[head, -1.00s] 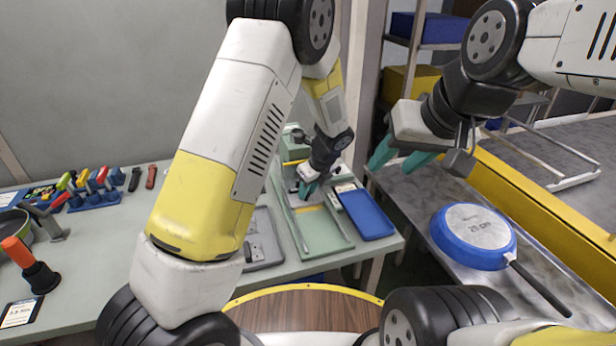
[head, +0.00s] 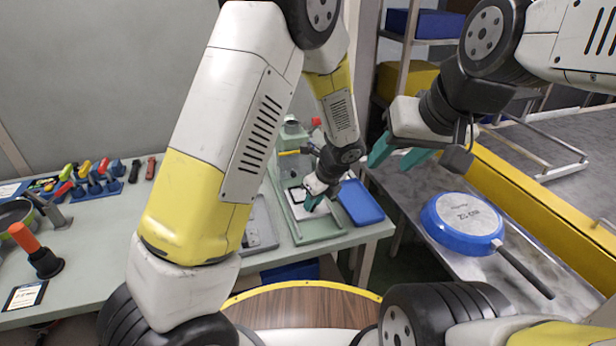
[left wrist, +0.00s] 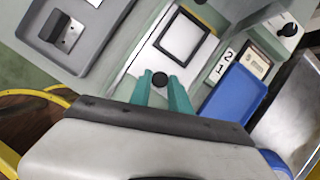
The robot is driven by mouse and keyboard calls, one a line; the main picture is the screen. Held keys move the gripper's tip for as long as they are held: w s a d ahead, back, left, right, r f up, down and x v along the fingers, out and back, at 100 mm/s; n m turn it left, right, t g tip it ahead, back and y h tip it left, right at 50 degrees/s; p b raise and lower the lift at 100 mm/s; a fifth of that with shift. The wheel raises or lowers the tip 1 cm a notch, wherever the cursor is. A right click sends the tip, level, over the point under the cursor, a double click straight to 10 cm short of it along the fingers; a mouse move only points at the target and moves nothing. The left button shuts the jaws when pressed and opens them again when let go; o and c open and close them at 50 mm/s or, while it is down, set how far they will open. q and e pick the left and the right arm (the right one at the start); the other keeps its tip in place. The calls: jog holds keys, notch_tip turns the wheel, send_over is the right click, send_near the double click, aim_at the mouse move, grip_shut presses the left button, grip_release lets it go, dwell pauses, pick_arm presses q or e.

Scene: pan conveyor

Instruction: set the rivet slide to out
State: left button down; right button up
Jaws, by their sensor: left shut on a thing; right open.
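The rivet slide (head: 296,211) is a pale plate with a dark square frame, lying in a green channel (head: 322,238) on the bench. In the left wrist view the slide (left wrist: 150,58) carries a black knob (left wrist: 160,79) near its close end. My left gripper (head: 312,203) is shut on that knob; its teal fingers stand on either side of it in the left wrist view (left wrist: 162,88). The slide lies towards the near part of the channel. In the head view my gripper hides part of it. My right gripper (head: 396,157) is open and empty above the conveyor side.
A blue tray (head: 360,203) lies right of the channel, a grey tray (head: 262,232) left of it. A blue pan (head: 461,222) lies upside down on the metal conveyor. Tools (head: 95,185) and an orange-handled item (head: 38,251) stand on the bench at left.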

pick_arm(q)
jog(key=s, duration=0.2)
jog(key=s+d, duration=0.1)
jog(key=s, duration=0.1)
jog(key=s+d, duration=0.1)
jog(key=shift+s, duration=0.4)
jog(key=c, duration=1.5)
grip_release()
jog(key=shift+s, duration=0.15)
jog(key=shift+d+r, duration=0.1)
jog(key=shift+r, duration=0.35)
jog(key=v, duration=0.7)
jog(key=shift+f, duration=0.1)
